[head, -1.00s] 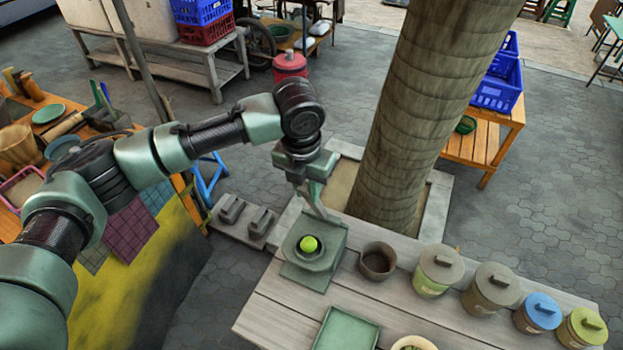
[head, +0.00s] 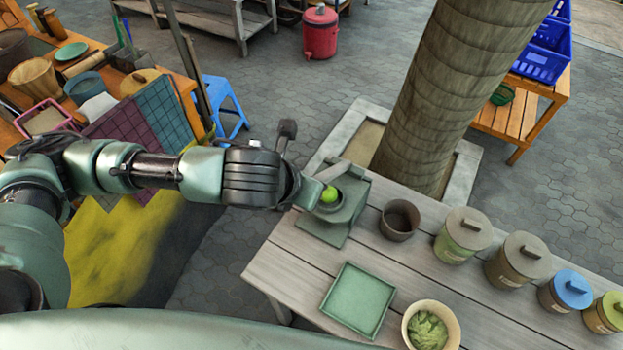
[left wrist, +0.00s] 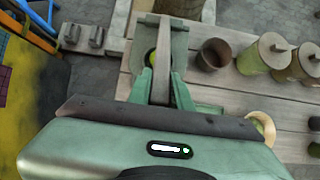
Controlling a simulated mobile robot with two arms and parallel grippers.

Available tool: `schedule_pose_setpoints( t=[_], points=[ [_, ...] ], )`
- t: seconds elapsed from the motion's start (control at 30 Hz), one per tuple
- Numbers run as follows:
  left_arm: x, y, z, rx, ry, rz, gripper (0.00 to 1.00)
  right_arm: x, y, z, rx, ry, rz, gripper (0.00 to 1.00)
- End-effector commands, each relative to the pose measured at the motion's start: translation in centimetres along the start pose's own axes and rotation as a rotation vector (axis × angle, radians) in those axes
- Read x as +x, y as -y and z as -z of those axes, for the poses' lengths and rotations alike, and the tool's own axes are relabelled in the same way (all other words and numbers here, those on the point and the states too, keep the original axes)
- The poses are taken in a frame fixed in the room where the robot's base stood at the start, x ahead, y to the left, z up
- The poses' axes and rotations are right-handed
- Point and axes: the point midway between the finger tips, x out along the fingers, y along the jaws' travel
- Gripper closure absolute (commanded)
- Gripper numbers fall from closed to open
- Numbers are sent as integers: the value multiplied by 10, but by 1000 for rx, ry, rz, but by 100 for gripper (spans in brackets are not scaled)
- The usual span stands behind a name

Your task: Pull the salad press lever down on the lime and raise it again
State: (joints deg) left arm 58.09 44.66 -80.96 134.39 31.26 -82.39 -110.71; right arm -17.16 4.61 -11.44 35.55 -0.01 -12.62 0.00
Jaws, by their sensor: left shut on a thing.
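The green salad press (head: 327,228) stands on the plank table, with a bright green lime (head: 329,194) in its round cup. The grey lever (head: 333,169) rises from the back of the press and leans toward my left gripper (head: 309,191). In the left wrist view, both fingers (left wrist: 162,88) close around the lever (left wrist: 164,65), and the lime (left wrist: 150,57) shows partly behind it. The lever is above the lime; whether they touch is unclear. My wrist hides part of the fingers in the head view. My right gripper is not in view.
A brown pot (head: 399,219) stands right of the press, followed by several lidded jars (head: 463,235). A square green tray (head: 357,300) and a bowl of green mash (head: 431,327) lie in front. A tree trunk (head: 445,85) rises behind the table.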

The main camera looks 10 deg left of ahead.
Motion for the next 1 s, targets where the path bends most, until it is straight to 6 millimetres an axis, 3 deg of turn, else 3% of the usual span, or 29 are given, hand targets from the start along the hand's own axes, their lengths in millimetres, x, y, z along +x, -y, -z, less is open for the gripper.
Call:
schedule_pose_setpoints(
  t=[0.37,0.4,0.47,0.5,0.83,1.0],
  points=[
    [1,0,4,1,-3,0,100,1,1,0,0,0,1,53],
    [1,0,4,1,-3,0,77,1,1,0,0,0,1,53],
    [1,0,4,1,-3,0,61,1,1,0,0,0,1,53],
    [1,0,4,1,-3,0,58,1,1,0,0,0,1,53],
    [-1,0,2,1,1,0,58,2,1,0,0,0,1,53],
    [-21,0,2,2,3,1,58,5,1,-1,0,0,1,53]
  ],
)
